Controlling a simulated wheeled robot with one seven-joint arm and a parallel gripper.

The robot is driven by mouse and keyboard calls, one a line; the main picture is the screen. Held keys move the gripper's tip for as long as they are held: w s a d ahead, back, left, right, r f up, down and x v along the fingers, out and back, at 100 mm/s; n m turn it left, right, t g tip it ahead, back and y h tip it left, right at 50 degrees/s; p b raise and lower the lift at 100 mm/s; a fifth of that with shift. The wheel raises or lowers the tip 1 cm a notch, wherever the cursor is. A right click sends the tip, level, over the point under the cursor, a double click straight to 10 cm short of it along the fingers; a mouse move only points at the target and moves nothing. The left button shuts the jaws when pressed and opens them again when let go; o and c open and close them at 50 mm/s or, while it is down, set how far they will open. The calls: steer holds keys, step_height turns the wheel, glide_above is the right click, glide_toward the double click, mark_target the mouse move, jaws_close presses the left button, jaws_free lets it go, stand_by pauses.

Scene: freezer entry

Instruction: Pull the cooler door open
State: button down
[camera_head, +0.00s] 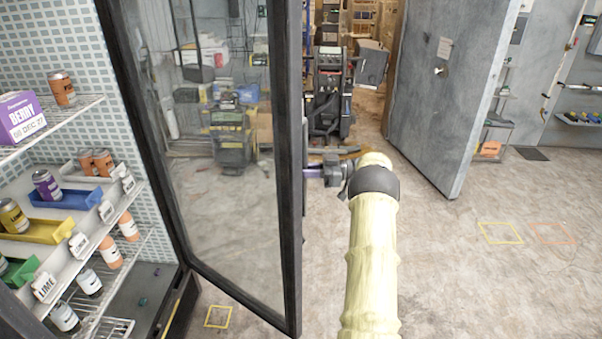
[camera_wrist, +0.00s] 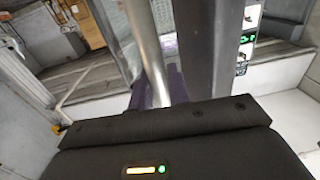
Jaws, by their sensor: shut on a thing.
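The cooler door (camera_head: 290,200) is a glass panel in a dark frame. It stands swung open, with a gap between it and the cooler's shelves on the left. My gripper (camera_head: 314,172) is at the door's free edge, on the far side of the frame, at about mid height. In the wrist view a silver bar handle (camera_wrist: 147,45) runs down between the purple fingers of my gripper (camera_wrist: 160,90), beside the dark door frame (camera_wrist: 198,50). The gripper is shut on the handle. The fingertips are partly hidden by the gripper's dark body.
Wire shelves (camera_head: 75,120) at the left hold cans, coloured trays and a purple box (camera_head: 20,118). A large grey door (camera_head: 450,90) stands open at the back right. A dark machine (camera_head: 328,90) stands behind. The floor at the right is clear (camera_head: 480,280).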

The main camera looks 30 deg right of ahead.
steer(key=shift+w+d+r, duration=0.15)
steer(key=shift+w+d, duration=0.1)
steer(key=shift+w, duration=0.15)
steer(key=c, duration=1.7)
jaws_free()
steer(key=o, duration=0.3)
steer(key=shift+w+a, duration=0.1)
steer(key=shift+a, duration=0.05)
steer(key=shift+b+v, duration=1.45)
steer(key=shift+v, duration=4.8)
steer(key=shift+w, duration=0.1)
